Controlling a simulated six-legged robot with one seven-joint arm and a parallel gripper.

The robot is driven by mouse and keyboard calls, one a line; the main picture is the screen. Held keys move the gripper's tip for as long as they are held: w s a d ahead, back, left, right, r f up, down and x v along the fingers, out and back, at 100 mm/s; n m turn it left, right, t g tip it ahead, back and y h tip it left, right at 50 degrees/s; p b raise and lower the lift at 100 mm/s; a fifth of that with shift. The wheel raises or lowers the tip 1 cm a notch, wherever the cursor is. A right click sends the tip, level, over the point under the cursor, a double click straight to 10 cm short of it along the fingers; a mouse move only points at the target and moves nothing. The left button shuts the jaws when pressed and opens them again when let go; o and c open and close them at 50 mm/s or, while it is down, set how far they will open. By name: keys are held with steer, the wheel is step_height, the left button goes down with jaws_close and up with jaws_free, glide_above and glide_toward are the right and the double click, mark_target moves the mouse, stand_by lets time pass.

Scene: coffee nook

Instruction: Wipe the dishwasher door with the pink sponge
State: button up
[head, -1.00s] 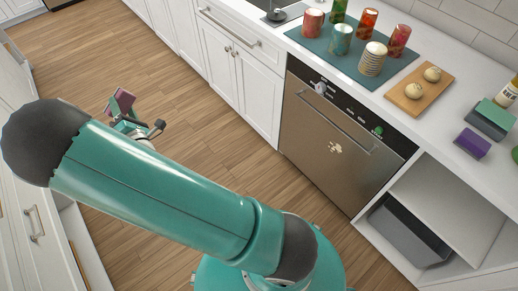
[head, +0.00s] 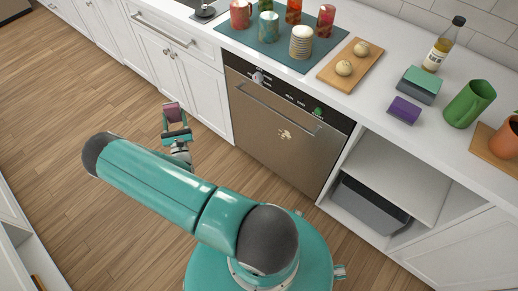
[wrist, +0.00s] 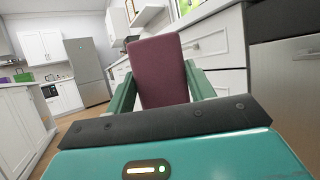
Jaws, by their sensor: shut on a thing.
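The dishwasher door (head: 275,140) is a brown-grey steel panel under the counter in the head view, with a bar handle near its top. A pale, irregular smear (head: 292,131) marks its upper middle. My gripper (head: 174,125) is shut on the pink sponge (head: 174,112), left of the dishwasher and apart from it. In the wrist view the sponge (wrist: 158,70) stands up between the two green fingers and looks dull mauve. The dishwasher's front (wrist: 285,95) shows at that view's right edge.
Mugs stand on a blue mat (head: 235,35) on the counter. A board with two buns (head: 328,76), a purple sponge (head: 404,110), a green-grey block (head: 420,85), a bottle (head: 440,48) and a green pitcher (head: 468,104) are to the right. An open shelf holds a grey bin (head: 368,206). The wood floor is clear.

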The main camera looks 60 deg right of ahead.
steer(key=s+d+f+n+g, duration=0.2)
steer(key=s+d+f+n, duration=0.5)
steer(key=n, duration=0.1)
steer(key=n+g+h, duration=0.1)
steer(key=g+h, duration=0.1)
steer(key=g, duration=0.7)
glide_toward(278, 131)
steer(key=w+a, duration=0.2)
steer(key=w, duration=0.1)
steer(key=shift+s+d+r, duration=0.1)
steer(key=shift+d+r, duration=0.05)
steer(key=shift+d, duration=0.85)
steer(key=shift+s+d+r, duration=0.1)
steer(key=shift+s+d, duration=0.05)
steer(key=shift+d, duration=0.9)
steer(key=shift+s+d+r, duration=0.1)
steer(key=shift+d+r, duration=0.05)
steer(key=shift+d, duration=0.85)
steer(key=shift+s+d, duration=0.15)
steer(key=shift+d, duration=0.7)
